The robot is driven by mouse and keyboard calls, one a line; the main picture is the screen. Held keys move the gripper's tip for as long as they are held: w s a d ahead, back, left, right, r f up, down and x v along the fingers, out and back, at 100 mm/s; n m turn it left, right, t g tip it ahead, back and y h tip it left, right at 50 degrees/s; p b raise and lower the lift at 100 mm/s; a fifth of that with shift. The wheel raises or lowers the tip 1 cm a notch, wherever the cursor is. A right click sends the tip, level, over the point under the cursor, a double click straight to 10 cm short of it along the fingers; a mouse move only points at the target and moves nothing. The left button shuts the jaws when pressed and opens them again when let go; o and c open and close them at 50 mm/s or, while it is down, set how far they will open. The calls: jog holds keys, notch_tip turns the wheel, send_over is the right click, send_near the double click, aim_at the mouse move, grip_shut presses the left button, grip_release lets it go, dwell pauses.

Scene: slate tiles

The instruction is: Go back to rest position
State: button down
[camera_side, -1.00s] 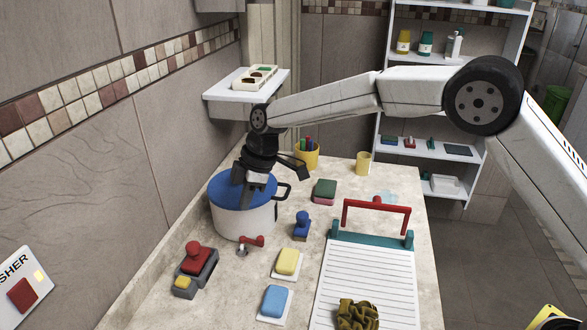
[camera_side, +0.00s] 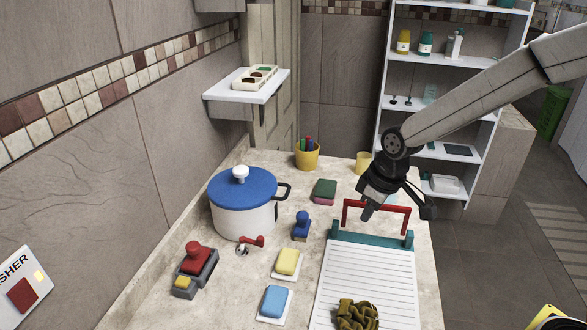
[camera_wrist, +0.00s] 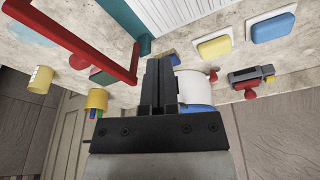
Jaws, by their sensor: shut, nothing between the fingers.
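My gripper (camera_side: 368,212) is shut and empty. In the side view it hangs above the counter in front of the red handle (camera_side: 376,204) of the white ribbed board. In the wrist view its dark fingers (camera_wrist: 158,62) lie together, with the white pot (camera_wrist: 192,86) partly hidden behind them. In the side view the pot (camera_side: 243,220) stands at the counter's left with its blue lid (camera_side: 243,190) on, white knob up. My gripper is well apart from the pot.
The ribbed board (camera_side: 368,280) bears a crumpled olive cloth (camera_side: 357,314). Yellow (camera_side: 287,262) and blue (camera_side: 275,300) sponges, a blue stamp-like object (camera_side: 301,226) and a red-handled one (camera_side: 194,262) lie left of it. A yellow cup (camera_side: 307,158) and a shelf unit (camera_side: 440,110) stand behind.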

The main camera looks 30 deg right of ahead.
jog(key=s+d+f+m+h, duration=0.1)
jog(key=s+d+m, duration=0.3)
jog(key=s, duration=0.7)
jog(key=shift+s+d+f, duration=0.35)
jog(key=shift+d+f, duration=0.35)
jog(key=c, duration=1.1)
grip_release()
jog(key=o, duration=0.4)
jog(key=shift+w, duration=0.15)
jog(key=shift+o, duration=0.7)
jog(key=shift+w+a+r, duration=0.1)
jog(key=shift+w+a, duration=0.05)
jog(key=shift+w, duration=0.1)
jog(key=m+t, duration=0.2)
send_near(261, 238)
jog(key=f, duration=0.1)
jog(key=shift+w+a+f+h, duration=0.15)
jog(key=shift+w+a+h, duration=0.1)
jog(key=shift+a+h, duration=0.15)
jog(key=shift+x, duration=3.85)
